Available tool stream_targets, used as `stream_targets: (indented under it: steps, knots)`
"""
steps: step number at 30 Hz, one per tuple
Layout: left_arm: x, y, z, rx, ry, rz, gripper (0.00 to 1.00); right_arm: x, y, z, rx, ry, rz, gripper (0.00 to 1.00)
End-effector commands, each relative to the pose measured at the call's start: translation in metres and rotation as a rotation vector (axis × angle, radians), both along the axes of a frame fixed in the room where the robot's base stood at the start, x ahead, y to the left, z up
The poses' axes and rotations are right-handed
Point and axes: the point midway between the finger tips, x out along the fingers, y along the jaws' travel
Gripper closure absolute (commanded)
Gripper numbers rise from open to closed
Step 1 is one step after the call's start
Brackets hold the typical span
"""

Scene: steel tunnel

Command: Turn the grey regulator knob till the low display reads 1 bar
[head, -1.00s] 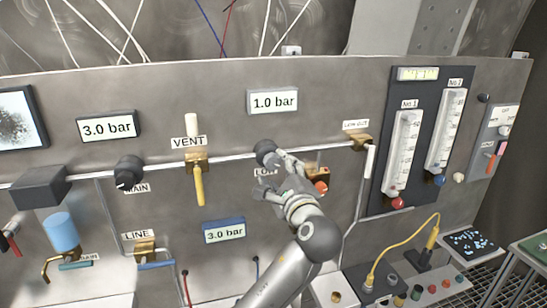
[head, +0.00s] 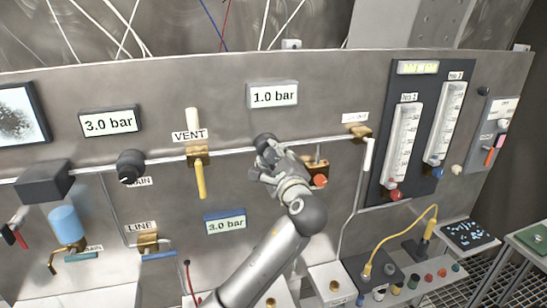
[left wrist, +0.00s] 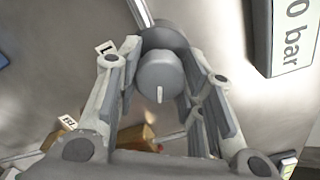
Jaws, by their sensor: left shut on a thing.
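The grey regulator knob (head: 264,141) sits on the pipe along the steel panel, under the low display (head: 272,95), which reads 1.0 bar. In the left wrist view the round knob (left wrist: 160,76) has a short white mark low on its face. My left gripper (head: 267,158) is at the knob, with one finger on each side, shut on it. Its fingers partly hide the knob and its label in the head view. My right gripper is in neither view.
The main display (head: 109,123) reads 3.0 bar, above a black knob (head: 130,167). The yellow vent lever (head: 200,180) hangs left of my gripper. A brass valve with a red knob (head: 320,180) is close on the right. A blue-framed display (head: 225,222) reads 3.0 bar.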

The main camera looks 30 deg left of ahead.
Motion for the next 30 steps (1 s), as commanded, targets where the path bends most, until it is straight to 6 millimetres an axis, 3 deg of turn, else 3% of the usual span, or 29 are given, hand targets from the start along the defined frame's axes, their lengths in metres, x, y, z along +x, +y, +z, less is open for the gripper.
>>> stream_targets:
  steps: [12,13,17,30]
  knots:
    - [0.0001,-0.0002,-0.0008,-0.033,-0.036,0.0,0.88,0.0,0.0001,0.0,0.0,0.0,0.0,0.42]
    - [0.0,-0.0003,-0.0009,-0.033,-0.036,0.0,0.6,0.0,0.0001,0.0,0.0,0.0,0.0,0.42]
    - [0.0,-0.0003,-0.0008,-0.033,-0.036,0.0,0.44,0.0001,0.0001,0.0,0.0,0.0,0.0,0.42]
    - [-0.0048,-0.007,-0.0005,-0.033,-0.037,-0.002,0.42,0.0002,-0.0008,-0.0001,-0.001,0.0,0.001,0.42]
